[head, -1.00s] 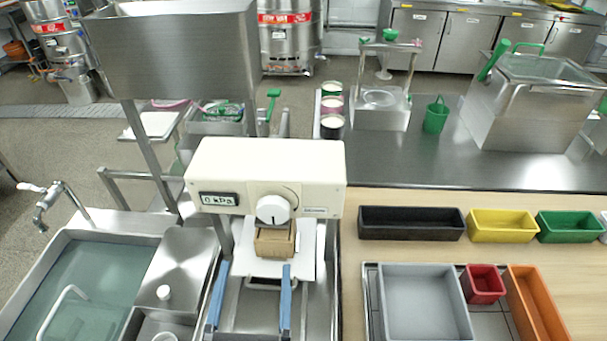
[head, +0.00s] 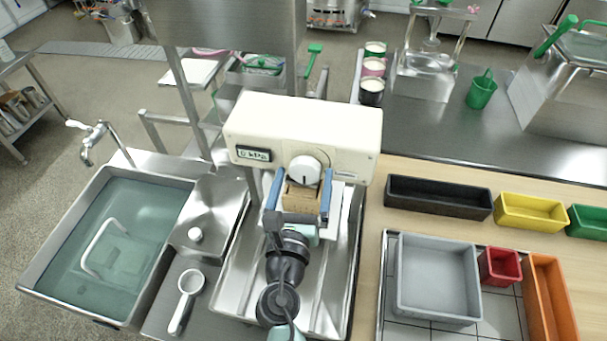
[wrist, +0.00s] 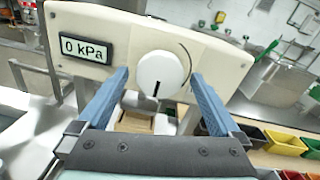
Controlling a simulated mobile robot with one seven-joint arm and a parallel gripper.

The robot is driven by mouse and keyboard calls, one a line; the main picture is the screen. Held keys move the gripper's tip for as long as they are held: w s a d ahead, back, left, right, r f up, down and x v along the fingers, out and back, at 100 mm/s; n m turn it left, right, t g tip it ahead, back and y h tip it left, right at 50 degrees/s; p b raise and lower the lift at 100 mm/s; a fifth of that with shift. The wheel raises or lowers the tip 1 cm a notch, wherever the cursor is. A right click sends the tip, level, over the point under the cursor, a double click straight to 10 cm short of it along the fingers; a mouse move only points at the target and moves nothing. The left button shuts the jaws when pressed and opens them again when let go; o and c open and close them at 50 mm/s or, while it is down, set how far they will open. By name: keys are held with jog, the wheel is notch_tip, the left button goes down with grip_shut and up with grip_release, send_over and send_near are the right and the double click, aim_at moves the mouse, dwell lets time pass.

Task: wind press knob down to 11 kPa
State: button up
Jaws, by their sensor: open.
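The press knob (head: 304,170) is a round white dial on the front of the cream press housing (head: 300,120). In the wrist view the knob (wrist: 161,74) shows a dark mark pointing down. The display (wrist: 86,48) left of it reads 0 kPa. My gripper (head: 298,186) is open and empty, its two blue fingers to either side of and just below the knob in the head view. In the wrist view the fingers (wrist: 157,88) stand apart with the knob between and beyond them; I see no contact. A brown block (wrist: 135,122) sits under the housing.
A water-filled sink (head: 130,230) with a tap is at the left, and a white-handled scoop (head: 186,300) lies beside it. A grey tray (head: 437,275) and coloured bins stand on the wooden counter at the right. A steel hopper (head: 225,25) rises behind the press.

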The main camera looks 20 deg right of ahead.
jog(key=shift+w+d, duration=0.15)
jog(key=shift+w, duration=0.1)
jog(key=c, duration=1.3)
jog(key=shift+o, duration=0.2)
